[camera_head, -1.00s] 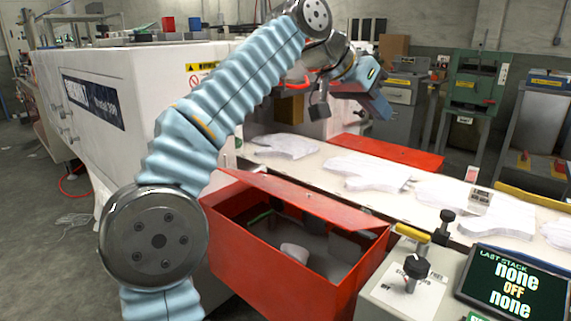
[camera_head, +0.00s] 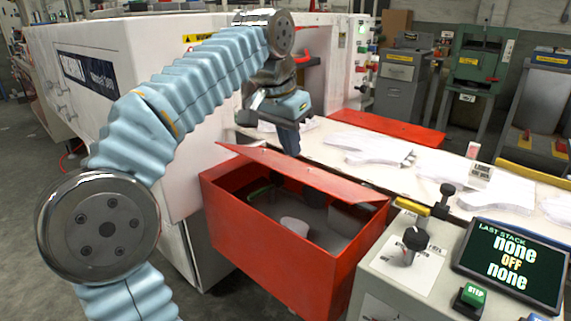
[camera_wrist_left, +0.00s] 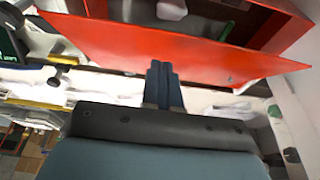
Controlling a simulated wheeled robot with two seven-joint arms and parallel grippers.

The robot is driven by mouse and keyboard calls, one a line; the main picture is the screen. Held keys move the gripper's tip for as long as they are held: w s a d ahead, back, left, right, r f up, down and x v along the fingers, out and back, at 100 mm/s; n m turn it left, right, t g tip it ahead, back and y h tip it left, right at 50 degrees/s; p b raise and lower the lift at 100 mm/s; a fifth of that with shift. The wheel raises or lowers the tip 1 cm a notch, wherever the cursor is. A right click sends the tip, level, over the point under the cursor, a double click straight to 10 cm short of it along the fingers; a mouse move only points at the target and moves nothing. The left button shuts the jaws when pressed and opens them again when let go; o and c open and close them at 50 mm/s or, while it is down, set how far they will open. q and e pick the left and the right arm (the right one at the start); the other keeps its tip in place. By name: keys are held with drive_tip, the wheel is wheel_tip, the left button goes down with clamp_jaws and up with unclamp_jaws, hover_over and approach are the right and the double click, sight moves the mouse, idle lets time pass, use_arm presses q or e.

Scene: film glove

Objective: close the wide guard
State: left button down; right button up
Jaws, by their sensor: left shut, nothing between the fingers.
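The wide guard, a red panel (camera_head: 300,172), stands tilted open along the back of a red box (camera_head: 270,235). The box's dark inside shows, with a pale round part in it. In the left wrist view the guard (camera_wrist_left: 180,50) spans the top of the picture, with the open box beyond it. My left gripper (camera_head: 290,145) is shut and empty. It points down just behind the guard, on the conveyor side. Its fingers (camera_wrist_left: 158,68) overlap the guard's edge in the wrist view; I cannot tell whether they touch. My right gripper is not in view.
A pale belt (camera_head: 345,150) with several white glove shapes runs behind the box. Another red panel (camera_head: 390,132) lies along its far side. A control box with a black knob (camera_head: 414,240) and a screen (camera_head: 512,265) stands at the right. A white machine (camera_head: 130,80) is at the left.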

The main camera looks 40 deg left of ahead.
sight(290, 173)
use_arm(q)
drive_tip(key=shift+s+f, duration=0.4)
drive_tip(key=shift+f, duration=0.25)
drive_tip(key=shift+s+f, duration=0.4)
drive_tip(key=shift+f, duration=0.2)
drive_tip(key=shift+b, duration=0.35)
drive_tip(key=s+f+t+b, duration=0.3)
drive_tip(key=f+b, duration=0.5)
drive_tip(key=b, duration=0.7)
drive_tip(key=shift+s+f+t, duration=0.35)
drive_tip(key=shift+t, duration=0.35)
drive_tip(key=shift+a, duration=0.1)
